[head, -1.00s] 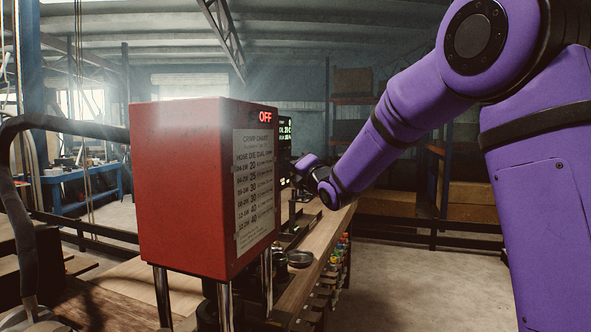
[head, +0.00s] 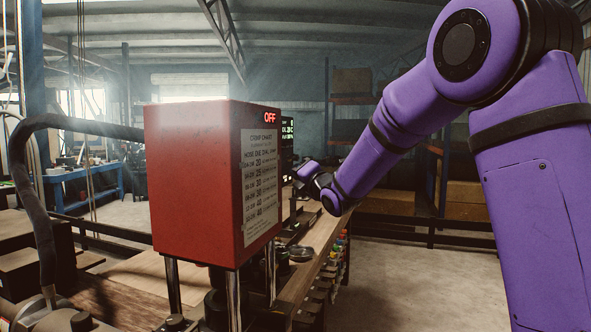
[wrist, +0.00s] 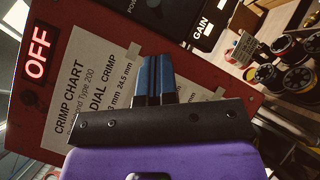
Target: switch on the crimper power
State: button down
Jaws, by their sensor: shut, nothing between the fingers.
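The red crimper (head: 195,185) stands on chrome posts at the bench, and its lit sign (head: 269,117) reads OFF. In the wrist view the sign (wrist: 37,53) also reads OFF, with a small dark round feature (wrist: 30,97) below it on the red face; I cannot tell if this is the switch. A white crimp chart (wrist: 100,90) is on the same face. My gripper (wrist: 154,62) is shut and empty, in front of the chart and to the right of the sign in the wrist view. Whether it touches the face is unclear.
A dark panel marked GAIN (wrist: 200,25) is at the top of the wrist view, with several round dies or spools (wrist: 285,60) at right. A wooden bench (head: 318,245) runs behind the crimper. A black hose (head: 45,190) arches at left. Open floor lies right.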

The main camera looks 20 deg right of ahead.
jog(key=v, duration=0.9)
jog(key=shift+r, duration=0.2)
jog(key=shift+d, duration=0.15)
jog(key=s+d+f+m+g+h, duration=0.1)
jog(key=s+m+g, duration=0.3)
jog(key=s+m, duration=0.5)
jog(key=s+d+f+m+g+h, duration=0.1)
jog(key=s+f+m+g+h, duration=0.2)
jog(key=s+m, duration=0.7)
jog(key=s+d+f+m+g+h, duration=0.1)
jog(key=s+m+g, duration=0.6)
jog(key=s, duration=1.1)
notch_tip(320, 180, down, 2)
jog(key=shift+s+d+f+m+h, duration=0.2)
jog(key=shift+s+m+h, duration=0.25)
jog(key=shift+m, duration=0.75)
